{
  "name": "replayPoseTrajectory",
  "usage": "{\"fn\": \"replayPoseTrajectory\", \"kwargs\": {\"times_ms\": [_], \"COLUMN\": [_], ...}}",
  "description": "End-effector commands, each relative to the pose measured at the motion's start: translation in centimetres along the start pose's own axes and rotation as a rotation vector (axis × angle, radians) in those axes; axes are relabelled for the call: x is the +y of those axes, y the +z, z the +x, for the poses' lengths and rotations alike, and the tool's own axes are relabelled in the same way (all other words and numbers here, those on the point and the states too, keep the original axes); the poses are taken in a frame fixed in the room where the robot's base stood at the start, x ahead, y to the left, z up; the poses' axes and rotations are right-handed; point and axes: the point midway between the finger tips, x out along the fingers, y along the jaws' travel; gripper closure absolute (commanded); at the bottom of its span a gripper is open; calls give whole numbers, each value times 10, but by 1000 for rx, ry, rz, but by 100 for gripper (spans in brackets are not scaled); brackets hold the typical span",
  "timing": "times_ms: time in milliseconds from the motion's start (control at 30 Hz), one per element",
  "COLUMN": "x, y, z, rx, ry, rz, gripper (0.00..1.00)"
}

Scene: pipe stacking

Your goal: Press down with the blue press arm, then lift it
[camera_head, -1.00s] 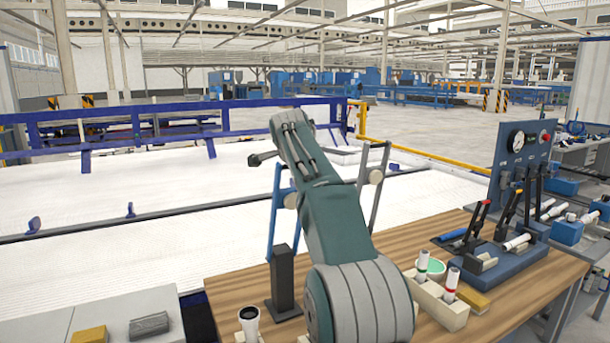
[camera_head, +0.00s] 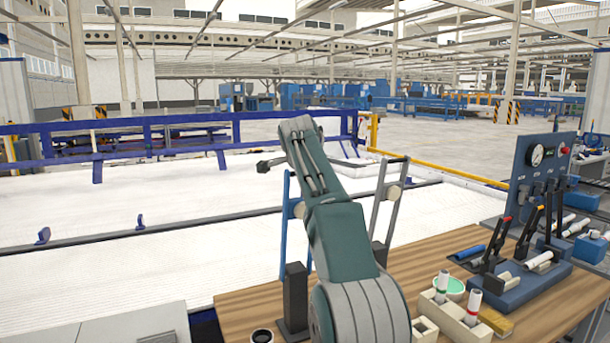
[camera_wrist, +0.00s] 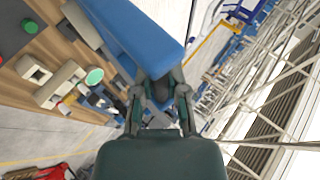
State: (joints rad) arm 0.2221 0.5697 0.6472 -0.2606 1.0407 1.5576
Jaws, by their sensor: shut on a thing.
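The blue press arm (camera_head: 283,235) stands nearly upright just left of my arm in the head view, above a black post on the wooden bench. In the wrist view a broad blue bar (camera_wrist: 140,32), which looks like the same press arm, reaches from the top edge down to my gripper (camera_wrist: 157,82). My gripper is shut on it, with a finger on each side of its near end. The exact contact is partly hidden by the bar.
A grey upright lever (camera_head: 388,208) stands right of my arm. A blue panel with a gauge (camera_head: 536,155) and levers stands at the bench's right. A beige block (camera_head: 462,322) with white tubes and a green-rimmed cup (camera_head: 449,287) sit closer. A white surface (camera_head: 130,265) lies left.

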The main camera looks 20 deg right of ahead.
Motion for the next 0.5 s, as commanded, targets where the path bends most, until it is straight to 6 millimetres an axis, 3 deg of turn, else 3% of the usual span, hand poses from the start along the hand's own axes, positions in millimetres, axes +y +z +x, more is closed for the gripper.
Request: {"fn": "replayPoseTrajectory", "kwargs": {"times_ms": [100,133,200,500], "x": [-3,-3,-4,-2], "y": [4,4,4,2], "z": [-1,-2,-2,-2], "rx": [-8,-8,-7,-4], "ry": [-13,-14,-14,-8], "rz": [0,0,0,0], "gripper": [100,74,47,47]}}
